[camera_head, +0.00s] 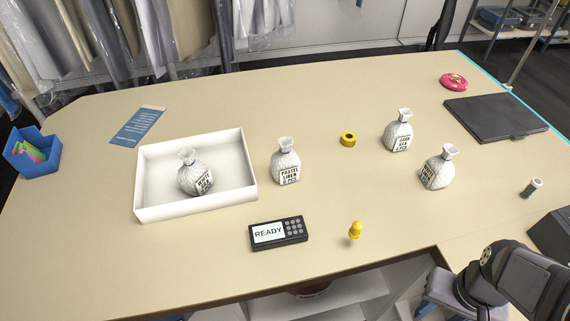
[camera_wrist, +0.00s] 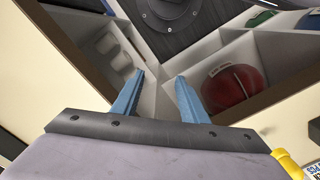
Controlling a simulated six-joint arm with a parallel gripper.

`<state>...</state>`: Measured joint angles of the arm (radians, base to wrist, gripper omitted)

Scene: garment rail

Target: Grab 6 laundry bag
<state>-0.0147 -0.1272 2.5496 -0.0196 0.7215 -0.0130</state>
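The laundry bags are white, quilted and tied at the neck, with small printed labels. One bag (camera_head: 194,173) leans inside the white tray (camera_head: 196,207). A second bag (camera_head: 285,162) stands just right of the tray; its label seems to read "PASTEL LINEN". Two more bags, one farther back (camera_head: 397,131) and one nearer and tilted (camera_head: 437,168), stand at the right. The counts on the labels are too small to read surely. My gripper (camera_wrist: 160,77) is open and empty, its blue fingers apart above shelves below the table edge.
A black device (camera_head: 278,233) showing "READY" and a yellow object (camera_head: 355,229) lie near the front edge. A dark flat panel (camera_head: 495,117) lies at the right, a blue bin (camera_head: 33,152) at the left. Garments hang behind.

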